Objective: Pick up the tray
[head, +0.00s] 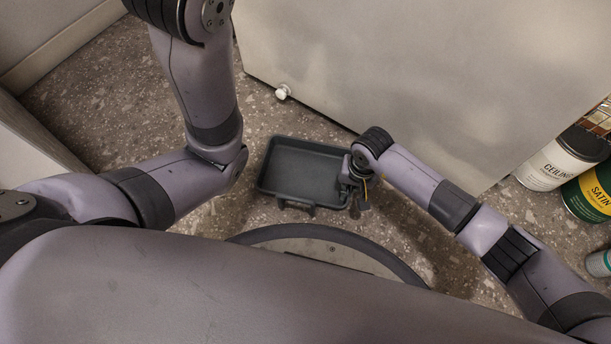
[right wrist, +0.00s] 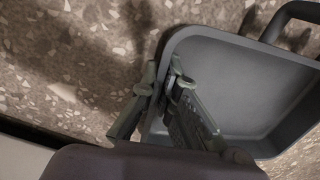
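The tray (head: 301,170) is dark grey, shallow and empty, with a handle on its near side. It shows in the head view in front of my base, over the speckled floor. My right gripper (head: 352,196) is at the tray's right end. In the right wrist view, the fingers (right wrist: 163,72) come together on the tray's side wall, one inside the tray (right wrist: 245,85) and one outside, with the rim between the tips. I cannot tell whether the tray is clear of the floor. My left arm bends up out of the head view, and its gripper is out of sight.
A large pale appliance panel (head: 420,70) stands just beyond the tray, with a small white knob (head: 282,92) low on it. Paint cans (head: 553,165) (head: 592,195) stand at the right. A white cabinet edge (head: 30,150) is at the left. Speckled floor (head: 110,100) is bare at upper left.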

